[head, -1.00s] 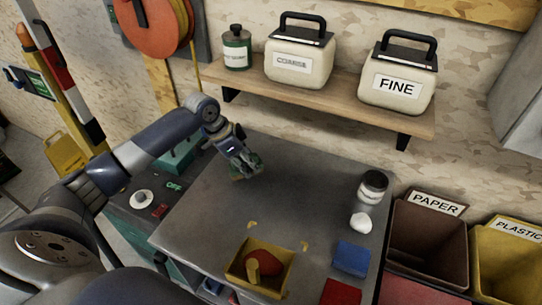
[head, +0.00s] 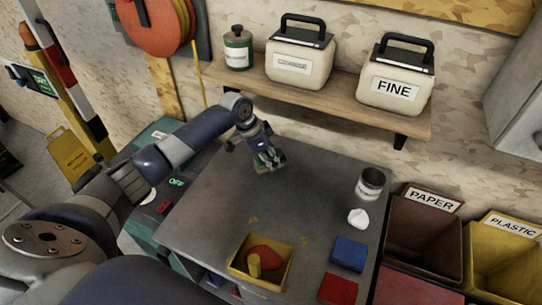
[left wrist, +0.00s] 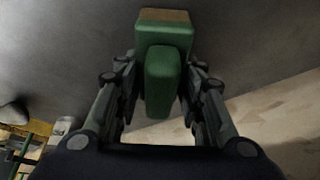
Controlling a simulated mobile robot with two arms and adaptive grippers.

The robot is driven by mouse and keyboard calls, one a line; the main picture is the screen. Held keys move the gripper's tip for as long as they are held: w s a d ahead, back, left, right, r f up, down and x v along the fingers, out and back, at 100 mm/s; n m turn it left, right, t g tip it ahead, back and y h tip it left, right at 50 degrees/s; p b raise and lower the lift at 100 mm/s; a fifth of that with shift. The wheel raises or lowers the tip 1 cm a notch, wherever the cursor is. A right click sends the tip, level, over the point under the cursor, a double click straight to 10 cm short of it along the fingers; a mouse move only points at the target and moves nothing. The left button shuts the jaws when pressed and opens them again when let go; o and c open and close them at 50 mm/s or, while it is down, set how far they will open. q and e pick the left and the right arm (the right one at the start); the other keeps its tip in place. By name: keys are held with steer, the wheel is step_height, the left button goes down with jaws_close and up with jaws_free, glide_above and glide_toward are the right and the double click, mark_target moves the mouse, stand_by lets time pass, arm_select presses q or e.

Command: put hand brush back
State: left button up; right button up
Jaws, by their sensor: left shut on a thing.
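My left gripper (head: 262,147) is over the back left part of the grey worktop (head: 215,200). It is shut on the hand brush (head: 270,161), a green block with a tan strip at its end. In the left wrist view the green brush (left wrist: 163,75) sits between the two fingers. I cannot tell whether the brush touches the worktop. My right gripper is not in view.
A yellow bin (head: 242,263) with a red item stands at the worktop front. A metal can (head: 371,183), a white lump (head: 358,218), a blue block (head: 349,253) and a red block (head: 338,290) are at right. A shelf (head: 330,103) hangs behind.

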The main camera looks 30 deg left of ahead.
arm_select(q)
steer(key=o, duration=1.2)
steer(key=shift+d+f, duration=0.1)
steer(key=shift+f, duration=0.05)
steer(key=shift+b+v, duration=0.75)
steer(key=shift+v, duration=3.15)
steer(key=shift+w, duration=0.1)
